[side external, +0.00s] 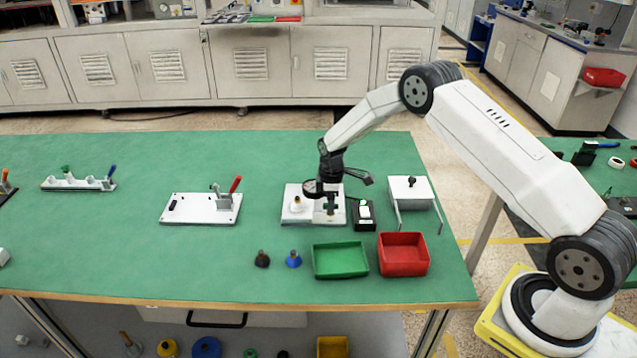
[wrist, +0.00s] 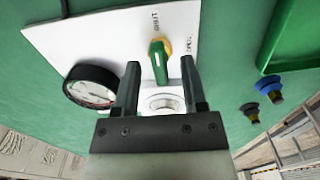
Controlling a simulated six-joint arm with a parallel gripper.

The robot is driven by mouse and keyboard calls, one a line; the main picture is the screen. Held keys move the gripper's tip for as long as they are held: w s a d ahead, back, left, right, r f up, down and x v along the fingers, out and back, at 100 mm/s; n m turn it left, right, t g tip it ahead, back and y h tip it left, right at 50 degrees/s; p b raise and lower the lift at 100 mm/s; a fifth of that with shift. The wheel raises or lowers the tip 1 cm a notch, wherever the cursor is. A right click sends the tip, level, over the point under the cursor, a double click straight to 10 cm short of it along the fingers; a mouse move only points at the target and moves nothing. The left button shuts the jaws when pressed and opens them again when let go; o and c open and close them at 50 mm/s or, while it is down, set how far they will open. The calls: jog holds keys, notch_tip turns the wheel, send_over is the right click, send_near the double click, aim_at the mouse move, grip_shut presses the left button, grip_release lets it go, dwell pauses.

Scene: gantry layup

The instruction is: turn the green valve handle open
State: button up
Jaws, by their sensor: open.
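The green valve handle (wrist: 159,62) stands on a brass-coloured valve on a white plate (wrist: 110,32). It runs lengthwise in the wrist view, one end toward the upper small label; the labels are too small to read surely. My gripper (wrist: 160,64) is open, its two dark fingers on either side of the handle with gaps showing. In the side view my gripper (side external: 329,207) points down over the white plate (side external: 291,217), and the handle is mostly hidden there. I cannot tell how far down the fingers reach.
A round gauge (wrist: 92,87) sits beside the left finger. A green tray (side external: 340,260), a red tray (side external: 403,254), a black box (side external: 364,215) and dark and blue knobs (side external: 293,259) stand near. A red-handled clamp plate (side external: 201,208) is to the left. Green table between is free.

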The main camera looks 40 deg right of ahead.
grip_shut()
